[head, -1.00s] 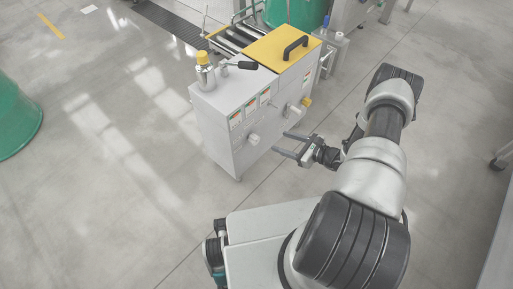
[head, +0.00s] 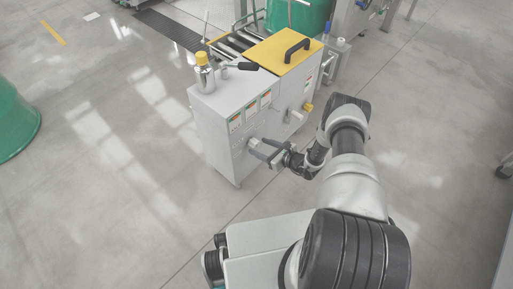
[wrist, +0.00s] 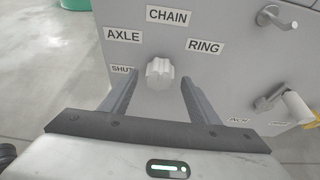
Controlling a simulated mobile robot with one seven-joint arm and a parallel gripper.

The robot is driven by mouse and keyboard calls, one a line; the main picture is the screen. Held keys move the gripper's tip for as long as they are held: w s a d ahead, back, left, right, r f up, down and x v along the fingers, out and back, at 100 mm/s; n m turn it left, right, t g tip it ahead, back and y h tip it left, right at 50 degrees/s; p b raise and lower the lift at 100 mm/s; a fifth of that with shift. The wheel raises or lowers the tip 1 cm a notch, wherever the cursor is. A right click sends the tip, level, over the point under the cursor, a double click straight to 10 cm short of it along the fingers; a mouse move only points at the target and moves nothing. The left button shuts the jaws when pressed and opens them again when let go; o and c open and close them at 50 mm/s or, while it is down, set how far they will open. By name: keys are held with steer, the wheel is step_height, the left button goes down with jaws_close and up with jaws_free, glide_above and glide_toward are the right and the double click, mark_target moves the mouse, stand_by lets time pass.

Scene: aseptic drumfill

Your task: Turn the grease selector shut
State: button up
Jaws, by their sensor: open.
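The grease selector is a pale lobed knob (wrist: 160,74) on the grey cabinet front, with labels SHUT (wrist: 122,69), AXLE (wrist: 123,35), CHAIN (wrist: 169,16) and RING (wrist: 205,47) around its left, top and right. Which label the knob points to cannot be told. My gripper (wrist: 157,92) is open in the wrist view, one finger on each side of the knob, with no clear contact. The left finger partly covers the SHUT label. In the head view my gripper (head: 265,151) is at the cabinet front and hides most of the knob.
A metal lever (wrist: 272,16) and a pale handle (wrist: 297,106) stick out to the right of the knob. On the cabinet (head: 215,130) stand a yellow-capped bottle (head: 203,75) and a black-handled tool (head: 240,66). A yellow lid (head: 282,52) lies behind.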

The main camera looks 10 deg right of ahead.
mark_target(257, 145)
steer(key=shift+b+x, duration=0.3)
steer(key=shift+x, duration=1.25)
steer(key=c, duration=1)
